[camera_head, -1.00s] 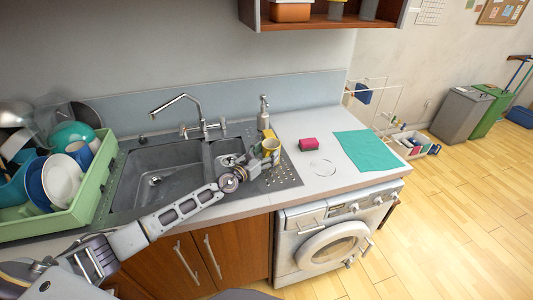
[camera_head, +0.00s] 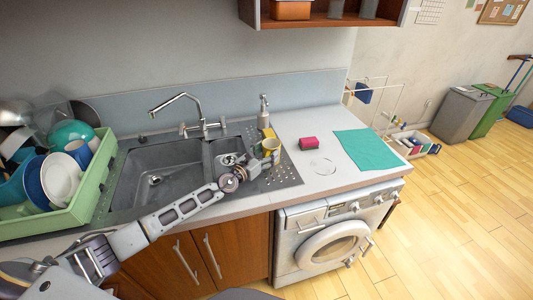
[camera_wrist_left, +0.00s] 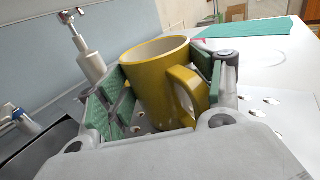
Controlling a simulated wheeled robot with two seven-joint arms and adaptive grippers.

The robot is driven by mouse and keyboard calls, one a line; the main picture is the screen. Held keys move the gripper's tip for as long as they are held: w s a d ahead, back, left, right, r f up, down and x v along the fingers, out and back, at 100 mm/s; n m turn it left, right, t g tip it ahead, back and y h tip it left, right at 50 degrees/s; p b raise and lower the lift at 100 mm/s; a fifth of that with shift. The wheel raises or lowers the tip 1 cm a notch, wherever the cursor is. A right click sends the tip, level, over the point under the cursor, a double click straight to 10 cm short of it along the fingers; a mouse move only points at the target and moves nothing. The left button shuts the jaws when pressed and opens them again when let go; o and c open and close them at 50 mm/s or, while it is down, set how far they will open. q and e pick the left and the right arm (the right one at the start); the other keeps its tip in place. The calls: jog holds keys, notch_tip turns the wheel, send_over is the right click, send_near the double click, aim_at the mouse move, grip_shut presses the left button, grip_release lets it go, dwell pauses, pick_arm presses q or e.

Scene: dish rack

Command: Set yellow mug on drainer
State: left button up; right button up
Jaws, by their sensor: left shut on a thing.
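The yellow mug (camera_head: 270,146) is upright over the perforated metal drainer (camera_head: 285,176), at the right end of the sink. My left gripper (camera_head: 260,158) reaches it from the left and is shut on it. In the left wrist view the mug (camera_wrist_left: 162,85) sits between the green-padded fingers of the gripper (camera_wrist_left: 160,95), its handle facing the camera. The drainer holes (camera_wrist_left: 258,113) show just beyond and beside it. I cannot tell whether the mug's base touches the drainer. My right gripper is not in view.
A green dish rack (camera_head: 92,183) full of dishes is left of the sink.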

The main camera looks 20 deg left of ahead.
pick_arm(q)
jog(key=o, duration=1.2)
jog(key=shift+o, duration=0.6)
jog(key=shift+f, duration=0.1)
jog(key=shift+s, duration=0.15)
jog(key=shift+v, duration=5.85)
jog(key=shift+c, duration=0.3)
